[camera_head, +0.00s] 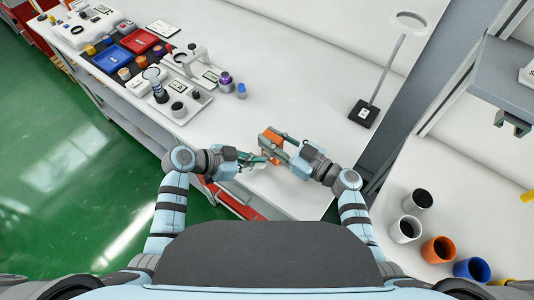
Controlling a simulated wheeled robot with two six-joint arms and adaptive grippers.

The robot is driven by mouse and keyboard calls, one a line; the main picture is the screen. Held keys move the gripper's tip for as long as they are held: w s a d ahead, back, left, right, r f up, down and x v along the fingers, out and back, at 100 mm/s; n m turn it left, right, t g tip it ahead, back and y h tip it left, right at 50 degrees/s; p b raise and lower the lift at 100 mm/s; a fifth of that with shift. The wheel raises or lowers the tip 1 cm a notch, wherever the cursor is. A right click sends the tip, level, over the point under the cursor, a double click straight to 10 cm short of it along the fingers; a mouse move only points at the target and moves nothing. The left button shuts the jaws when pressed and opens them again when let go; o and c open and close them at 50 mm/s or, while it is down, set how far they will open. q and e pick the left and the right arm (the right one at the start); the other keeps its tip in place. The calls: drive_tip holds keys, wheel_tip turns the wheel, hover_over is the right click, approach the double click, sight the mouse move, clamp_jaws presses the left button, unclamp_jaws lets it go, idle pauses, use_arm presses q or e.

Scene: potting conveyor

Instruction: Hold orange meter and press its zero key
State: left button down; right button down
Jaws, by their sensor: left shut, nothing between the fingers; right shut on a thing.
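The orange meter (271,137) is held above the near part of the white bench, near the middle of the picture. My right gripper (283,146) comes in from the right and is shut on the meter. My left gripper (262,159) comes in from the left, just below and left of the meter. It is shut and empty, with its fingertips close to the meter. I cannot tell whether they touch it. The zero key is too small or hidden to make out.
A ring on a stand (364,113) is at the bench's right. Red (139,41) and blue (112,58) trays and several small instruments stand at the upper left. Several cups, including an orange one (438,250), stand at lower right. The bench middle is clear.

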use_arm(q)
drive_tip(key=shift+w+d, duration=0.15)
drive_tip(key=shift+w, duration=0.05)
idle(0.5)
drive_tip(key=shift+s, duration=0.15)
drive_tip(key=shift+s+a, duration=0.45)
drive_tip(key=shift+s, duration=0.05)
drive_tip(key=shift+a, duration=0.1)
drive_tip(key=shift+s+a, duration=0.7)
drive_tip(key=shift+s, duration=0.3)
drive_tip(key=shift+s+a, duration=0.7)
drive_tip(key=shift+s, duration=0.3)
use_arm(e)
drive_tip(key=c, duration=1.2)
unclamp_jaws()
drive_tip(key=shift+c, duration=0.2)
